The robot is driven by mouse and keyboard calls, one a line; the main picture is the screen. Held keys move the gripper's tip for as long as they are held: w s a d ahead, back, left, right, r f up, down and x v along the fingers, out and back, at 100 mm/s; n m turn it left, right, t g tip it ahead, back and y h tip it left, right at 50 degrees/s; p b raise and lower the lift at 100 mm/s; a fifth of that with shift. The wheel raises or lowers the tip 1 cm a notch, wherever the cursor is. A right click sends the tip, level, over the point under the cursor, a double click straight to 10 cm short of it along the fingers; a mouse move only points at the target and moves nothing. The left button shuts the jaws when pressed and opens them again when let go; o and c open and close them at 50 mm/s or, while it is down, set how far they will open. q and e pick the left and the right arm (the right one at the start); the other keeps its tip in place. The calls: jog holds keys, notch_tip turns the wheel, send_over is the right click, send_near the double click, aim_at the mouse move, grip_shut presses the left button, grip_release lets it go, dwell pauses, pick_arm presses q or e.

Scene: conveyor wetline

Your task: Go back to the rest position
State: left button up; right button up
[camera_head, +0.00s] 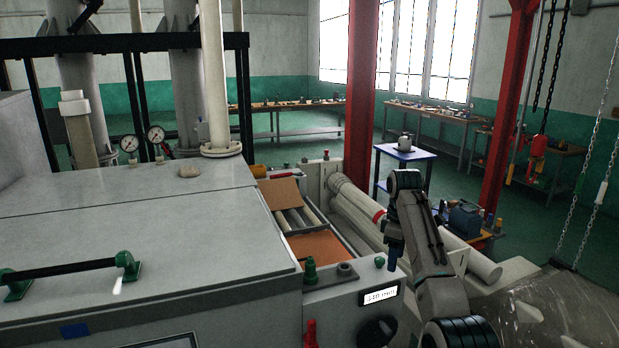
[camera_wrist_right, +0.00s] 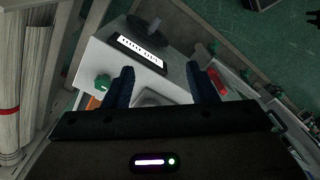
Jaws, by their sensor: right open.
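My right arm comes up from the lower right in the head view. Its gripper (camera_head: 394,250) points down beside the grey machine housing with the white label. In the right wrist view the two dark blue fingers of this gripper (camera_wrist_right: 157,84) stand apart, with nothing held between them. Below and beyond the fingers is the top of the housing (camera_wrist_right: 105,62), with a green knob (camera_wrist_right: 103,81) left of the fingers and a white label (camera_wrist_right: 139,53) above them. My left arm and gripper do not show.
The large grey machine cover (camera_head: 140,240) with a black handle (camera_head: 65,268) fills the left. Rollers with orange-brown sheets (camera_head: 318,247) lie left of my arm. A red column (camera_head: 361,100), a small blue table (camera_head: 403,152) and hanging chains (camera_head: 590,180) stand farther back.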

jog(key=s+d+f+m+t, duration=0.1)
jog(key=s+d+f+m, duration=0.15)
jog(key=s+f, duration=0.9)
jog(key=s+d+f+m+t, duration=0.15)
jog(key=s+f+m, duration=0.25)
jog(key=s+f, duration=0.75)
jog(key=s+d+f+m+h, duration=0.15)
jog(key=s+f, duration=0.35)
jog(key=s, duration=0.7)
jog(key=s+r+m+t, duration=0.1)
jog(key=s+r+m, duration=0.25)
jog(key=s, duration=1.35)
notch_tip(320, 180, down, 33)
jog(key=d+g+b, duration=0.1)
jog(key=d+b, duration=0.1)
jog(key=b, duration=0.4)
pick_arm(q)
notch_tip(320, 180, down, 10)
jog(key=b, duration=0.4)
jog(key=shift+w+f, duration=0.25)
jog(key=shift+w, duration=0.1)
pick_arm(e)
jog(key=s+f, duration=0.9)
jog(key=f, duration=0.4)
jog(key=s+d+f+g, duration=0.1)
jog(key=s+f, duration=0.9)
jog(key=f, duration=0.3)
jog(key=shift+d+y, duration=0.25)
jog(key=shift+y, duration=0.1)
